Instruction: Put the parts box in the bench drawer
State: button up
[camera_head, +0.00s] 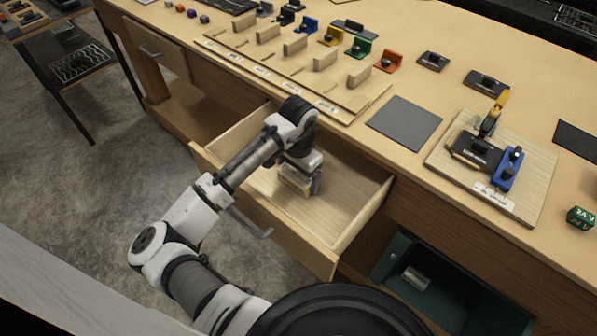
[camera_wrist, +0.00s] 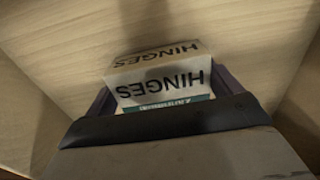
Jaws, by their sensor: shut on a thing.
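The bench drawer (camera_head: 345,228) stands pulled out from the bench front, with a bare wooden floor. My gripper (camera_head: 301,182) is down inside the drawer. It is shut on the parts box (camera_head: 294,180), a small box labelled "HINGES". In the wrist view the parts box (camera_wrist: 160,80) sits between the two dark fingers, its label upside down, with a teal strip below the lettering. The drawer floor (camera_wrist: 60,40) shows behind it. I cannot tell whether the box touches the drawer floor.
The bench top (camera_head: 380,90) holds a board of wooden blocks (camera_head: 300,65), a grey mat (camera_head: 404,122) and a blue clamp fixture (camera_head: 507,168) on a board. A green open bin (camera_head: 395,250) with a small box inside is under the bench. A closed drawer (camera_head: 150,45) is at left.

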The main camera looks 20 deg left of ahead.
jog(key=shift+f, duration=0.2)
jog(key=o, duration=0.8)
jog(key=shift+r, duration=0.15)
notch_tip(320, 180, up, 12)
jog(key=b, duration=0.2)
jog(key=shift+r, duration=0.1)
